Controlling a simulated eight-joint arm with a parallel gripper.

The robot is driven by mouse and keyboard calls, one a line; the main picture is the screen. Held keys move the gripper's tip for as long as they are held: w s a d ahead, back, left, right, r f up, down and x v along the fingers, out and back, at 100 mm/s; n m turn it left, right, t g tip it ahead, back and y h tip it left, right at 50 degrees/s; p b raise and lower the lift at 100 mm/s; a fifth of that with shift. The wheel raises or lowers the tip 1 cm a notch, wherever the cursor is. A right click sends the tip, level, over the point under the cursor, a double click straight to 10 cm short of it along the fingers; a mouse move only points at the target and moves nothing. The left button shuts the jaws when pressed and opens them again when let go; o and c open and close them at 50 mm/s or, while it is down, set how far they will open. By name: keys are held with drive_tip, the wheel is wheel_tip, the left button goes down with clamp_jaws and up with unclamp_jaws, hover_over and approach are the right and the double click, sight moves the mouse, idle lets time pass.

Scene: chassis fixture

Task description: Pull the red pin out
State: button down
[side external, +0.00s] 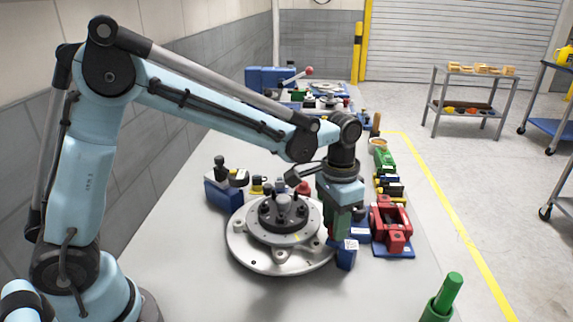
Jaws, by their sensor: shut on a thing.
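My gripper (341,236) points down at the right edge of the round metal chassis fixture (243,254). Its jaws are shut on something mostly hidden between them. Whether the pin is still seated in a hole cannot be seen. A blue block (347,256) with a pale label is just below the jaws. The fixture has a raised dark hub (268,214) with several studs.
A red clamp-like part (396,240) on a blue base stands close to the right of my gripper. A blue block with a black knob (222,194) is at the left. A green cylinder (440,300) stands at front right.

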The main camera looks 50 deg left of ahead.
drive_tip(key=shift+r, duration=1)
drive_tip(key=c, duration=0.8)
unclamp_jaws()
wheel_tip(320, 180, up, 12)
drive_tip(key=shift+a, duration=0.2)
drive_tip(key=s+a+f+n+t, duration=0.3)
drive_tip(key=s+a+f+t, duration=0.4)
drive_tip(key=s+a, duration=0.3)
drive_tip(key=s, duration=0.2)
drive_tip(key=shift+s+f+n, duration=0.2)
drive_tip(key=shift+s+n, duration=0.1)
drive_tip(key=shift+s, duration=0.05)
